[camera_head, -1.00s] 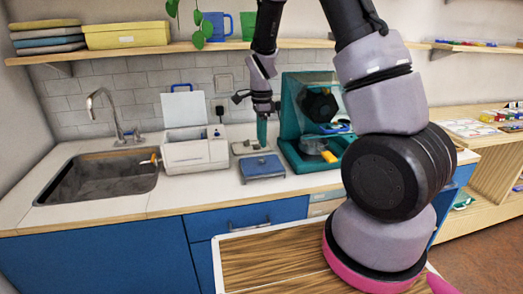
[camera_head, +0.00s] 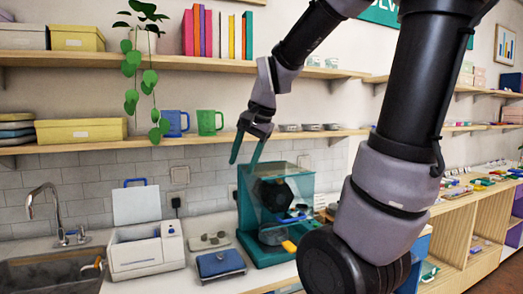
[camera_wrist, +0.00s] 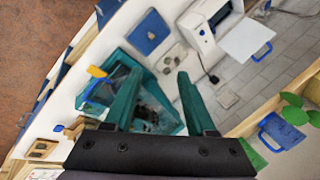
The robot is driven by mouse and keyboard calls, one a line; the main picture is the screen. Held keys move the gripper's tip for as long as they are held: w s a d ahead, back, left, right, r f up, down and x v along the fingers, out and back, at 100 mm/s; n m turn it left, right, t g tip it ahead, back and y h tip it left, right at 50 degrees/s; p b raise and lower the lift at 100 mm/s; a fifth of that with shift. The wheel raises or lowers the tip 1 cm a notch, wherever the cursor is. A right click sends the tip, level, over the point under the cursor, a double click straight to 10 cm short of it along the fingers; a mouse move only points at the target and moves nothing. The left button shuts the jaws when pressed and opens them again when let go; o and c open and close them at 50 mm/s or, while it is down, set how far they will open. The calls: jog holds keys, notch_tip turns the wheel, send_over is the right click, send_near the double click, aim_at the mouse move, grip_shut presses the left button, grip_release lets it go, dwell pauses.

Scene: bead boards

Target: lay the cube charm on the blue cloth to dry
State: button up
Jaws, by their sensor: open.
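My gripper (camera_head: 246,160) has two teal fingers, spread apart with nothing between them. In the wrist view my gripper (camera_wrist: 159,76) is also open and empty, above the counter. A flat blue square (camera_head: 220,263) on a grey base lies on the counter; it also shows in the wrist view (camera_wrist: 149,34). I cannot tell whether it is the blue cloth. I cannot make out a cube charm in either view.
A teal clear-fronted cabinet (camera_head: 246,222) stands right of the blue square. A small light plate (camera_head: 196,244) lies behind it. A white machine (camera_head: 145,254) and a sink (camera_head: 45,272) are to the left.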

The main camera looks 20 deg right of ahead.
jog(key=s+d+r+n+t, duration=0.1)
jog(key=s+r+n, duration=0.3)
jog(key=s, duration=0.5)
jog(key=shift+s+r+n+t, duration=0.2)
jog(key=shift+s+n+t, duration=0.15)
jog(key=shift+n+t, duration=0.4)
jog(key=shift+d+m, duration=0.1)
jog(key=shift+m, duration=0.15)
dwell(6.1)
